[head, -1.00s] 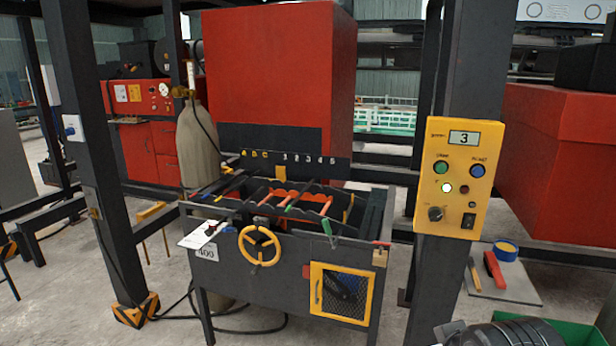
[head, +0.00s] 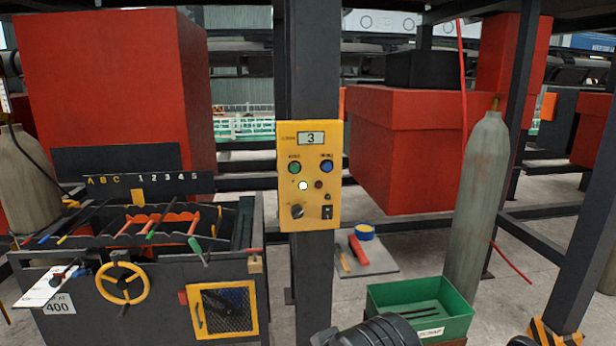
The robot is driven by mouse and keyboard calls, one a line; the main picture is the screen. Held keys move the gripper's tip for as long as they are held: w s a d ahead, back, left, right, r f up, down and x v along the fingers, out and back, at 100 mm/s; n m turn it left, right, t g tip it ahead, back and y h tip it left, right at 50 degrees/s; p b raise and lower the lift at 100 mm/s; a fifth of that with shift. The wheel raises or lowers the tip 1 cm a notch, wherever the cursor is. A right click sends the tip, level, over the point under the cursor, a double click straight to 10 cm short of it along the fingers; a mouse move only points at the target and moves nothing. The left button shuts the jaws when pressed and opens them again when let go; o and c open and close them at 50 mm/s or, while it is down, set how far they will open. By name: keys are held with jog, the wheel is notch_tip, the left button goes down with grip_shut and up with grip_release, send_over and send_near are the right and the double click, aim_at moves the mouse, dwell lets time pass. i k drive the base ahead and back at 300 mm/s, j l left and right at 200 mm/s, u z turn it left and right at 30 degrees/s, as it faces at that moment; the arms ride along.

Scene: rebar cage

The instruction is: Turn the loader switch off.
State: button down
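A yellow control box (head: 310,222) is fixed to a dark steel post near the middle of the head view. It has a small display showing 3, a green button (head: 294,167) and a blue button (head: 327,167). Below them are a bright lit lamp (head: 303,186) and a dark reddish lamp (head: 319,184). A black knob (head: 297,211) is at the lower left and a small black rocker switch (head: 327,212) at the lower right. The labels are too small to read, so I cannot tell which control is the loader switch. My gripper is not visible; a dark part of my arm shows at the bottom edge.
A dark bench (head: 150,285) with a yellow handwheel stands to the left. A green scrap bin (head: 420,292), a grey gas cylinder (head: 477,205) and a floor mat (head: 375,266) with tools lie to the right. The floor between post and cylinder is partly clear.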

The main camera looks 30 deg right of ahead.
aim_at(298, 210)
jog(key=i+j, duration=0.15)
jog(key=j, duration=0.2)
jog(key=i+j, duration=0.15)
jog(key=j, duration=0.2)
jog(key=i+j+z, duration=0.1)
jog(key=i+j, duration=0.2)
jog(key=j, duration=0.35)
